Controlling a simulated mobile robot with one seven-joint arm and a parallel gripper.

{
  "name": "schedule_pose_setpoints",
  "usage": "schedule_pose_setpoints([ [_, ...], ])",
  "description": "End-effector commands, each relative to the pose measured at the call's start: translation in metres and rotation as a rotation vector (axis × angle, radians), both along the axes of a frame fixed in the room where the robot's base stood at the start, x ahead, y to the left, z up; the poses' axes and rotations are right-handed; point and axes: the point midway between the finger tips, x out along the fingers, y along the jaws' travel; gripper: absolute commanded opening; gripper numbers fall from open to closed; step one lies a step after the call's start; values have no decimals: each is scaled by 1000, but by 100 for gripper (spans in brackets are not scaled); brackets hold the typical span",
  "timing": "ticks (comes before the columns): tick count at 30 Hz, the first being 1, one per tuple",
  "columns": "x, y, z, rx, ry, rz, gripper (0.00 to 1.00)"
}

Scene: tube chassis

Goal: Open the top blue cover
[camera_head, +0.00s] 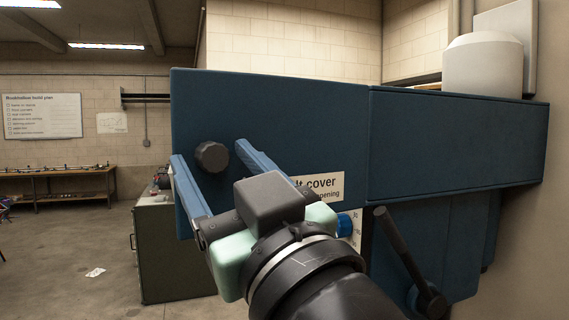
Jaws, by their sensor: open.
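The blue cover (300,110) is a large flat-sided housing that fills the middle of the head view and looks closed. A dark round knob (211,157) sticks out of its left part. My gripper (205,165) is open, with one blue finger on each side of the knob in the picture. I cannot tell whether the fingers touch the knob. A label reading "lt cover" (322,186) is partly hidden behind my gripper. My wrist also hides the lower part of the machine.
A blue dial (345,225) and a black lever (405,252) sit below the cover. A longer blue housing (455,145) extends right, with a white container (483,65) behind it. A grey-green cabinet (165,250) stands lower left. Open floor (60,265) lies further left.

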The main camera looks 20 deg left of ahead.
Motion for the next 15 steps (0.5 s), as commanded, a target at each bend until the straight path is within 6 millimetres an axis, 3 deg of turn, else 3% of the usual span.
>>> schedule_pose_setpoints([
  [15,-55,-73,-41,0,-2,-7,67],
])
